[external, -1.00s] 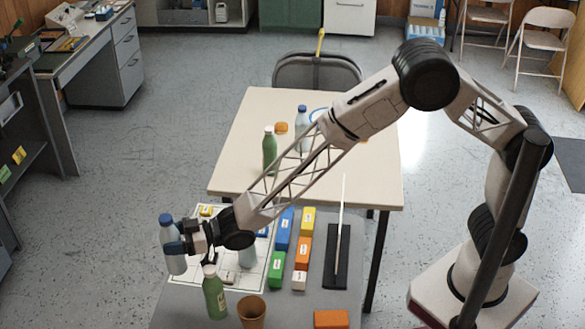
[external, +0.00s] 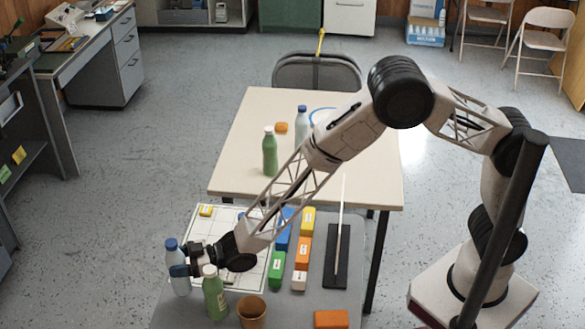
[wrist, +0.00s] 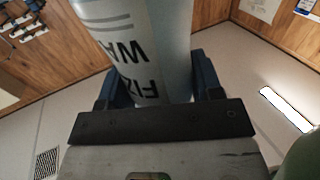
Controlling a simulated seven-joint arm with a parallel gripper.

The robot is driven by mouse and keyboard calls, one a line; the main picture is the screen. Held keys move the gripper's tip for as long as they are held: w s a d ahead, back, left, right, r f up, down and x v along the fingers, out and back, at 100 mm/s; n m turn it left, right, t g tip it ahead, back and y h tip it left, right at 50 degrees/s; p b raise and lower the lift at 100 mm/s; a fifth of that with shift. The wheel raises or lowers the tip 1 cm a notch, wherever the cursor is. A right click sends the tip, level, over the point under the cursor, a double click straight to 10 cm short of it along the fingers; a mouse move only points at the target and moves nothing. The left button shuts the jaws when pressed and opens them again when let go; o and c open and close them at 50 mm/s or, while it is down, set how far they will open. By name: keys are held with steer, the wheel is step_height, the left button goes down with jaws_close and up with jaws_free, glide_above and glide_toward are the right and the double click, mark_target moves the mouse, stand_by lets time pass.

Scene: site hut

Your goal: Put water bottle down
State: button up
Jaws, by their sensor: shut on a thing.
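A pale water bottle with a dark blue cap (external: 178,256) stands about upright at the left edge of the grey table.
A green bottle (external: 214,294) stands close to the right of my gripper, with a brown cup (external: 252,312) beside it. A white printed sheet (external: 235,277) and coloured blocks (external: 303,250) lie farther right. A cream table (external: 340,185) stands behind with more bottles.

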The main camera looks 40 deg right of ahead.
steer(key=shift+f, duration=1.85)
steer(key=shift+f, duration=0.15)
steer(key=o, duration=0.9)
steer(key=shift+d, duration=0.15)
steer(key=shift+v, duration=5.9)
